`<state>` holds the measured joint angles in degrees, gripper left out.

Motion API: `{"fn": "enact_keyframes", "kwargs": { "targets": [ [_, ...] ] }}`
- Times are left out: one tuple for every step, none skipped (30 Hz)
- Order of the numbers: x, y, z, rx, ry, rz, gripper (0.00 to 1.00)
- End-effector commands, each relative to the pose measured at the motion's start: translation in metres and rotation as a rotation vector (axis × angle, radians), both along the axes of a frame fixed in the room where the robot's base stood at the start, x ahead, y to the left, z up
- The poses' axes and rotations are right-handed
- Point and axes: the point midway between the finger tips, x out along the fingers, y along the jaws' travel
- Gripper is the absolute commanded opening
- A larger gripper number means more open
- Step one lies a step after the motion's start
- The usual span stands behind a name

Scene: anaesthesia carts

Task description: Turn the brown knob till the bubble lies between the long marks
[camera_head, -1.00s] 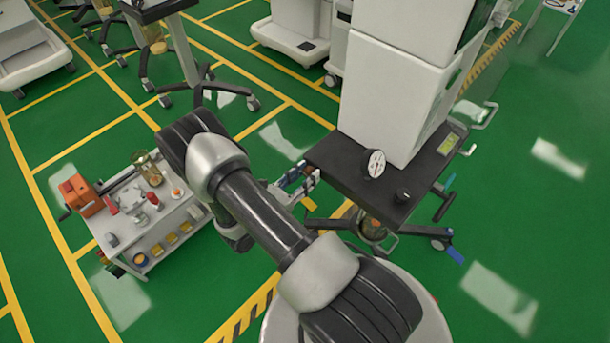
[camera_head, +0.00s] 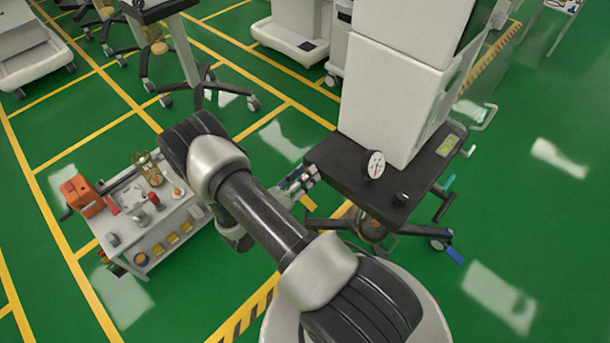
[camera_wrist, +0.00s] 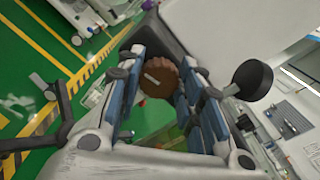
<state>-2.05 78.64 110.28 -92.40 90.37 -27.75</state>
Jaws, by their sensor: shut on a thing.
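The brown knob (camera_wrist: 158,79) has a ribbed edge and a pale line on its face. It sits between the blue-grey finger pads of my gripper (camera_wrist: 162,72) in the wrist view, and the gripper is shut on it. In the head view my gripper (camera_head: 304,179) is at the left edge of the cart's black top (camera_head: 340,168); the knob is hidden there. A small yellow-green panel (camera_head: 449,145) lies at the far right of the top. I cannot make out a bubble or long marks in either view.
A round white-faced dial (camera_head: 376,165) and a black knob (camera_head: 401,198) stand on the black top, before a white housing (camera_head: 390,95). A small cart (camera_head: 150,228) with tools and jars stands at the left. Green floor lies between the carts.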

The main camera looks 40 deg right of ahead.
Motion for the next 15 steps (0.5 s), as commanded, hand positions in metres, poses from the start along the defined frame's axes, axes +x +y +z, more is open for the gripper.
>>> {"fn": "enact_keyframes", "kwargs": {
  "targets": [
    [0.0001,0.0,0.0001,-0.003,0.043,0.0,0.1],
    [0.0001,0.0,0.0,-0.006,0.072,0.0,0.1],
    [0.0002,0.0,-0.0002,-0.009,0.11,0.0,0.1],
    [0.0003,0.0,-0.0003,-0.011,0.139,0.0,0.1],
    [0.0003,0.0,-0.0004,-0.013,0.166,0.0,0.1],
    [0.0004,0.0,-0.0005,-0.016,0.204,0.0,0.1],
    [0.0004,0.0,-0.0006,-0.018,0.233,0.0,0.1],
    [0.0005,0.0,-0.0007,-0.021,0.261,0.0,0.1],
    [0.0006,0.0001,-0.0008,-0.023,0.299,0.0,0.1],
    [0.0006,0.0002,-0.001,-0.026,0.328,0.0,0.1],
    [0.0007,0.0002,-0.0011,-0.028,0.356,0.0,0.1],
    [0.0007,0.0001,-0.0012,-0.031,0.393,0.0,0.1],
    [0.0008,0.0001,-0.0013,-0.033,0.421,0.0,0.1],
    [0.0008,0.0002,-0.0014,-0.035,0.449,0.0,0.1],
    [0.0009,0.0002,-0.0016,-0.038,0.484,0.0,0.1]
  ]
}}
